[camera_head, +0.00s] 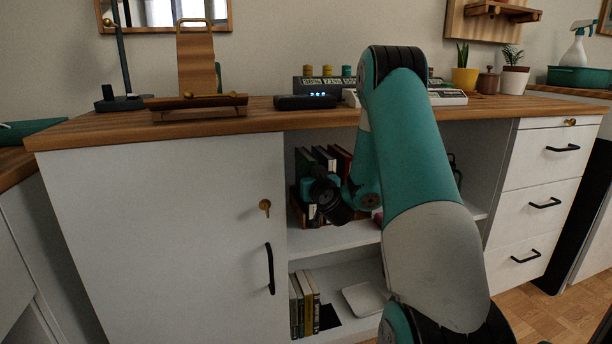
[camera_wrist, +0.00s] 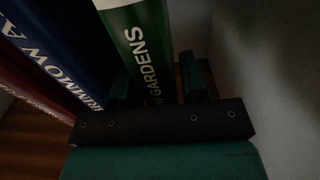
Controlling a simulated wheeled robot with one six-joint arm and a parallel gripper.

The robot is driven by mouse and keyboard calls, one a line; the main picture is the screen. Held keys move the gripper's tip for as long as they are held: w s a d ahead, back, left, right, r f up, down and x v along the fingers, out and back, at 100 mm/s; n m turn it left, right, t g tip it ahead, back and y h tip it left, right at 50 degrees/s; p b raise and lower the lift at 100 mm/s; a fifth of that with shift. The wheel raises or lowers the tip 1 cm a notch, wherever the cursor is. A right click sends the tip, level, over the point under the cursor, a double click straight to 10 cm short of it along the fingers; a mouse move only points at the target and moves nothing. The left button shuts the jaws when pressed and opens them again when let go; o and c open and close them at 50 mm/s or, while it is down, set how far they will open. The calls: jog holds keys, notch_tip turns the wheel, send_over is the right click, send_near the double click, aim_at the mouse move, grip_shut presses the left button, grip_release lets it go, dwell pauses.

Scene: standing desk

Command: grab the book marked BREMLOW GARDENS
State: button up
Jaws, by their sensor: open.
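The green book (camera_wrist: 143,45) shows "GARDENS" on its spine in the wrist view, with the letters before it partly hidden by my gripper. My gripper (camera_wrist: 160,88) is open, with one finger on each side of this book's spine. I cannot tell whether the fingers touch it. A blue book (camera_wrist: 55,50) with white lettering, partly readable as "…MOW A…", stands left of it, and a dark red book (camera_wrist: 35,88) stands further left. In the head view my wrist is inside the open upper shelf, in front of the upright books (camera_head: 342,158), and hides part of them.
The shelf board (camera_head: 335,238) lies below my wrist. A closed white door (camera_head: 165,225) with a key and black handle is to the left. More books (camera_head: 304,303) stand on the lower shelf. The wooden desk top (camera_head: 250,120) is above, and a pale wall is close right of the green book.

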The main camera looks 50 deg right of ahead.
jog(key=shift+w+d+p, duration=0.3)
jog(key=shift+w, duration=0.15)
grip_shut()
